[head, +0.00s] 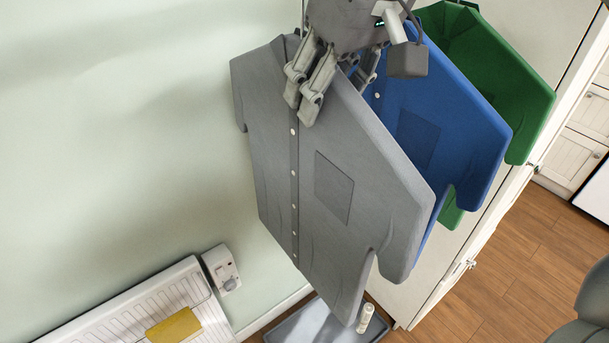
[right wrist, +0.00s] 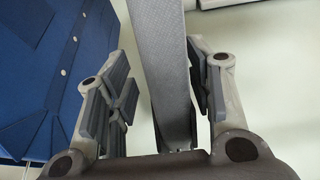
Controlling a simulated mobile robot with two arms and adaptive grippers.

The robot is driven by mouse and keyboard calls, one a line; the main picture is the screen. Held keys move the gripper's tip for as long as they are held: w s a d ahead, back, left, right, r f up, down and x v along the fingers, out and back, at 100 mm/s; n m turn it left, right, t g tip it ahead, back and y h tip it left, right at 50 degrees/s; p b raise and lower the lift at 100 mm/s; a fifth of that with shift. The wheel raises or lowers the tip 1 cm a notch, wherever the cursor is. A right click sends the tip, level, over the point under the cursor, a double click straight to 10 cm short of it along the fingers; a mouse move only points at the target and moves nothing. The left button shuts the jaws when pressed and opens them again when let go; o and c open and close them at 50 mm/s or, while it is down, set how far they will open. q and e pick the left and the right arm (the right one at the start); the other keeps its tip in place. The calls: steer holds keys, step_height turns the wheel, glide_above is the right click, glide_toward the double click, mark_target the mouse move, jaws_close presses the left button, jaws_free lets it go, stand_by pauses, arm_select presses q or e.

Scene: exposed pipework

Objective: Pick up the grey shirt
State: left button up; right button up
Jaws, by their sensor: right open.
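The grey shirt (head: 290,170) hangs in front of the blue and green shirts in the head view, with white buttons and a chest pocket. My right gripper (head: 335,90) is at its collar and upper front, with fingers on either side of the shirt. In the right wrist view the grey shirt (right wrist: 167,75) shows edge-on between the open fingers of the right gripper (right wrist: 165,100), with gaps on both sides. The top of the collar and any hanger are hidden behind the gripper. My left gripper is not in view.
A blue shirt (head: 460,140) hangs close behind the grey one and also shows in the right wrist view (right wrist: 50,60). A green shirt (head: 515,85) hangs beyond it. A ribbed white radiator (head: 130,310) with a yellow cloth (head: 174,325) is at the lower left.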

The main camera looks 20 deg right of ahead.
steer(key=shift+a+f, duration=0.25)
steer(key=shift+f, duration=0.35)
steer(key=shift+w+f, duration=0.15)
steer(key=shift+w, duration=0.1)
steer(key=c, duration=0.3)
steer(key=shift+s, duration=0.1)
steer(key=c, duration=0.7)
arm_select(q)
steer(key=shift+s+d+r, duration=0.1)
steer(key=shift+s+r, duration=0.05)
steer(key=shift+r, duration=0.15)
arm_select(e)
jaws_close()
